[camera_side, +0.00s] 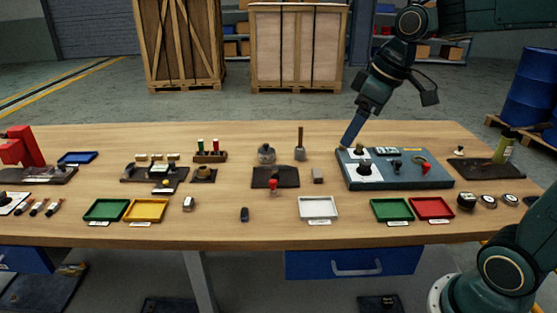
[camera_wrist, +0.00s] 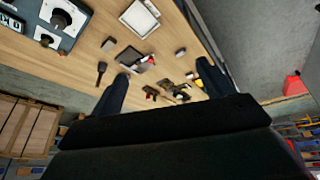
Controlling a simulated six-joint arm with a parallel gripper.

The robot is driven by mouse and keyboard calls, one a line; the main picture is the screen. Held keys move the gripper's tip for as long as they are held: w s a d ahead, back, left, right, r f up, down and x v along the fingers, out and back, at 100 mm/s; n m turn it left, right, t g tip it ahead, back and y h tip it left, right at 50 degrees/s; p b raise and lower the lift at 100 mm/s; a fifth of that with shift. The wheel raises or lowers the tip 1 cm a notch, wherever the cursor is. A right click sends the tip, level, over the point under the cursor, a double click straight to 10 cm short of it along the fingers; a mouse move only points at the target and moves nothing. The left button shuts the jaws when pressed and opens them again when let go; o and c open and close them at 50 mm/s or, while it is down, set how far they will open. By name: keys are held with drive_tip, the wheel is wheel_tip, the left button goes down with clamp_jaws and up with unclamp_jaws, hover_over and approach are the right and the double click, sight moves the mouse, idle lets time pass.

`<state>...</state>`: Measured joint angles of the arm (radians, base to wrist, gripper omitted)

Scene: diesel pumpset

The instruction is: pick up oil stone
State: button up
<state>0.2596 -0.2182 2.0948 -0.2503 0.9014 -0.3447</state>
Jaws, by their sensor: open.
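A small grey-brown block (camera_side: 318,175) lies on the table between the dark mat and the grey control panel; it looks most like the oil stone, though I cannot be sure. It also shows in the wrist view (camera_wrist: 108,44). A small dark block (camera_side: 244,214) lies nearer the front edge and is another possible match. My gripper (camera_side: 348,140) is above the back of the table, beside the control panel's back left corner and apart from both blocks. In the wrist view my gripper (camera_wrist: 162,82) has its two fingers wide apart, with nothing held between them.
The control panel (camera_side: 398,181) has raised knobs. A white tray (camera_side: 319,216) stands in front of the grey-brown block. A dark mat (camera_side: 262,183) lies left of it, and an upright-handled brush (camera_side: 300,150) stands behind. Bare table surrounds the dark block.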

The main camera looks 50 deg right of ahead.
drive_tip(key=w+d+f+n+y, duration=0.1)
drive_tip(key=w+d+f+n, duration=0.3)
drive_tip(key=w+d, duration=0.6)
drive_tip(key=w+d+f+n+g+y, duration=0.1)
drive_tip(key=w+d+f, duration=0.5)
drive_tip(key=d+f, duration=0.4)
drive_tip(key=shift+d+f, duration=0.4)
drive_tip(key=shift+d, duration=0.15)
hover_over(317, 173)
drive_tip(key=s+d, duration=0.2)
drive_tip(key=shift+w+d+f, duration=0.1)
drive_tip(key=shift+f, duration=1.9)
drive_tip(key=shift+w+f, duration=0.1)
drive_tip(key=shift+f, duration=1.85)
drive_tip(key=shift+f, duration=0.15)
drive_tip(key=shift+x, duration=2.45)
drive_tip(key=c, duration=1.1)
